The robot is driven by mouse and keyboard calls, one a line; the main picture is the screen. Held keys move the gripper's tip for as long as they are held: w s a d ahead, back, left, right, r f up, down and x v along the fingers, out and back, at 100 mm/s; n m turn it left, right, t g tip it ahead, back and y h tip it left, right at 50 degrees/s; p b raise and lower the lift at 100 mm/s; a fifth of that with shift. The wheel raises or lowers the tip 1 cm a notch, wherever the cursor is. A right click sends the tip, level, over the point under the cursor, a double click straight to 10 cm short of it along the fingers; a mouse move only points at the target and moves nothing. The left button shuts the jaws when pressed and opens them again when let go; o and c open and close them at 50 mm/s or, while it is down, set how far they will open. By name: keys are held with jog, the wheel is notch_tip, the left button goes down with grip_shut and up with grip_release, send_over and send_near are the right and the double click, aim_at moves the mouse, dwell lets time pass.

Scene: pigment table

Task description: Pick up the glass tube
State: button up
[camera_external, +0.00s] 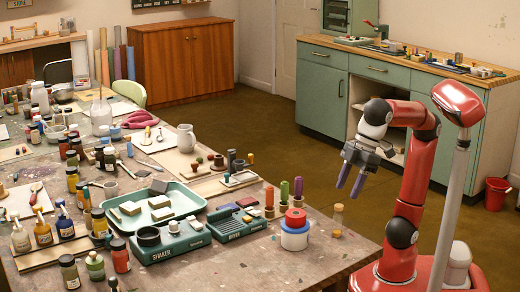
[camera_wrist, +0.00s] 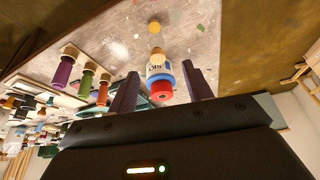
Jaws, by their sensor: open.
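A small clear glass tube with a tan cork-like top (camera_external: 338,217) stands upright near the right edge of the work table. My gripper (camera_external: 350,182) is open and empty. It hangs in the air above the table's right edge, higher than the tube and apart from it. In the wrist view my two dark fingers (camera_wrist: 161,70) stand apart, with the red-lidded jar showing between them.
A white and blue jar with a red lid (camera_external: 295,230) stands just left of the tube. Orange (camera_external: 269,197), green (camera_external: 284,191) and purple (camera_external: 298,187) sticks in wooden holders stand behind it. A green shaker box (camera_external: 234,225) lies farther left. The table's front right corner looks clear.

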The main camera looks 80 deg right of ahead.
aim_at(340, 206)
jog(key=shift+w+f, duration=0.15)
jog(key=shift+f, duration=0.75)
jog(key=x, duration=0.7)
jog(key=shift+w+b, duration=0.2)
jog(key=shift+b, duration=0.1)
jog(key=shift+c, duration=0.4)
jog(key=shift+r, duration=0.1)
jog(key=c, duration=1)
